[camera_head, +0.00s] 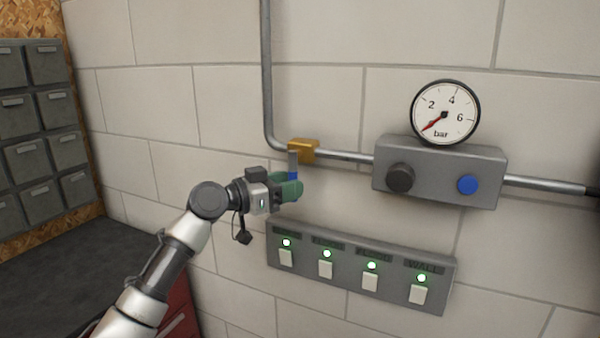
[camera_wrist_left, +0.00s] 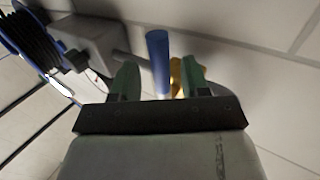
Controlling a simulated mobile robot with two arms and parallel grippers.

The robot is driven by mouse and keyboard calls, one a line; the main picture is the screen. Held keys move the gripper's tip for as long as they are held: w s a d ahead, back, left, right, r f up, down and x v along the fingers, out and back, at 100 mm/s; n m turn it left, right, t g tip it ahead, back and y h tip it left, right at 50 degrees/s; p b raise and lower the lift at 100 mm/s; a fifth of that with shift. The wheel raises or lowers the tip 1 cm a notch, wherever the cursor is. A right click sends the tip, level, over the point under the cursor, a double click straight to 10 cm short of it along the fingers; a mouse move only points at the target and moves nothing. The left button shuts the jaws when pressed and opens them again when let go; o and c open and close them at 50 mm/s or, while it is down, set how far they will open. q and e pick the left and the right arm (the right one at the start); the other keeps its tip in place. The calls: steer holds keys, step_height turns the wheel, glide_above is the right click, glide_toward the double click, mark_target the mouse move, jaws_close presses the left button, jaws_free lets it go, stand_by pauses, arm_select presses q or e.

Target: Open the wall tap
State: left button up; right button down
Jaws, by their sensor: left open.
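The wall tap (camera_head: 304,150) has a brass body on the grey pipe, and its lever (camera_head: 293,165) hangs down with a blue grip. In the left wrist view the blue grip (camera_wrist_left: 158,55) stands between the two green fingers, with part of the brass body (camera_wrist_left: 177,76) behind it. My left gripper (camera_head: 291,189) is open at the lower end of the lever, a finger on each side. I cannot tell whether either finger touches it. My right gripper is in neither view.
A grey box (camera_head: 440,172) with a black knob, a blue button and a pressure gauge (camera_head: 445,112) sits right of the tap. A switch panel (camera_head: 360,265) with green lights is below. Grey drawers (camera_head: 45,140) stand left. A hose reel (camera_wrist_left: 28,38) shows in the wrist view.

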arm_select(q)
steer(key=p+x, duration=0.1)
steer(key=x, duration=0.2)
steer(key=shift+w+d, duration=0.15)
jaws_close()
